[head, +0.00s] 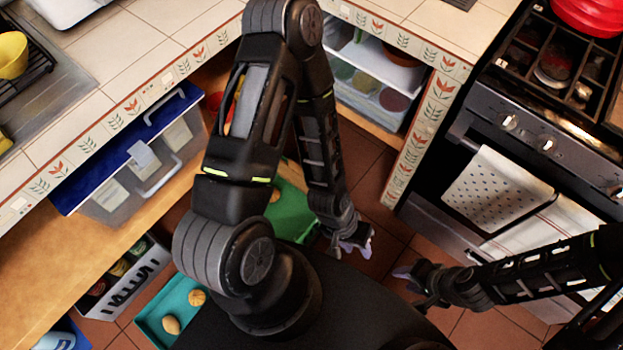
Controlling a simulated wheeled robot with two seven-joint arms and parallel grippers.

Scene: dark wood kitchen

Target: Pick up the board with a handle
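A green flat item (293,212), possibly the board, lies low on the floor behind my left arm. Most of it is hidden by the arm, and I cannot make out a handle. My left gripper (351,246) hangs above the floor just right of the green item, its pale fingers apart with nothing visible between them. My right gripper (408,289) is further right and lower in the picture, pointing left, its fingers apart and empty.
A teal tray (153,325) with yellow round items lies at lower left, near a box of bottles (122,277). A blue-lidded bin (150,170) sits on the wooden shelf. The oven (495,190) with hanging towels stands right. Tiled floor between is clear.

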